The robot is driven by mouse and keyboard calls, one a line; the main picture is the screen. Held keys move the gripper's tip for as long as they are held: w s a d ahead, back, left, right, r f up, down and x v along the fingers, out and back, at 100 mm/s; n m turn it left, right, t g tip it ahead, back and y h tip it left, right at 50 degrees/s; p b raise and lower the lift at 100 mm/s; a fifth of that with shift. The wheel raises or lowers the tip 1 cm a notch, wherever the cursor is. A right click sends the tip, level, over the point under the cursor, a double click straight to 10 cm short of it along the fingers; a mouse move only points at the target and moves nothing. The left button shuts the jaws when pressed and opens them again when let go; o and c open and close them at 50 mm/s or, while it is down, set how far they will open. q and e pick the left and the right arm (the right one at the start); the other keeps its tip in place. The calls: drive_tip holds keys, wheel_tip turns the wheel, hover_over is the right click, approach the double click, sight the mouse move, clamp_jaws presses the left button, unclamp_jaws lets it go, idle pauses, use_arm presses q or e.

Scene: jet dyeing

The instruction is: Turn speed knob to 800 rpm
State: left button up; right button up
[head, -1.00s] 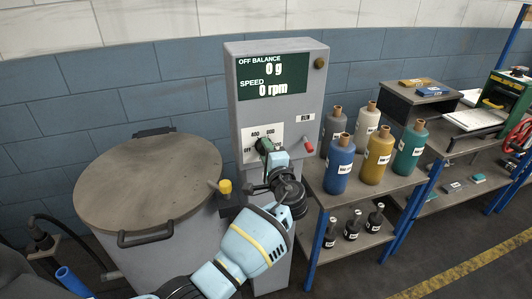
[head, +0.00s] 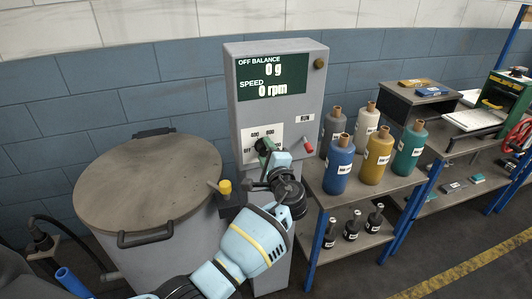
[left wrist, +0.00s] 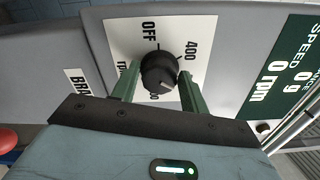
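The speed knob (left wrist: 159,72) is round and black, on a white dial plate (left wrist: 118,38) marked OFF, 400 and a partly hidden number ending in 00. A pale mark on the knob faces the lower part of the dial, near that number. My left gripper (left wrist: 157,84) has its two green fingers on either side of the knob, with narrow gaps seeming to show. In the head view my left gripper (head: 265,149) is at the dial and largely covers the knob. The display (head: 272,78) reads speed 0 rpm and off balance 0 g. My right gripper is not in view.
The grey control column (head: 240,110) also carries a red-tipped lever (head: 308,146). A large lidded drum (head: 150,185) with a yellow-topped part (head: 225,187) stands left. A shelf (head: 315,190) with several bottles stands right.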

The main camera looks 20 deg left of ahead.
use_arm(q)
drive_tip(key=shift+o, duration=1.3)
drive_tip(key=shift+d, duration=0.1)
drive_tip(key=shift+s+d+f, duration=0.1)
drive_tip(key=shift+s+d, duration=0.05)
drive_tip(key=shift+s, duration=0.15)
drive_tip(key=v, duration=0.7)
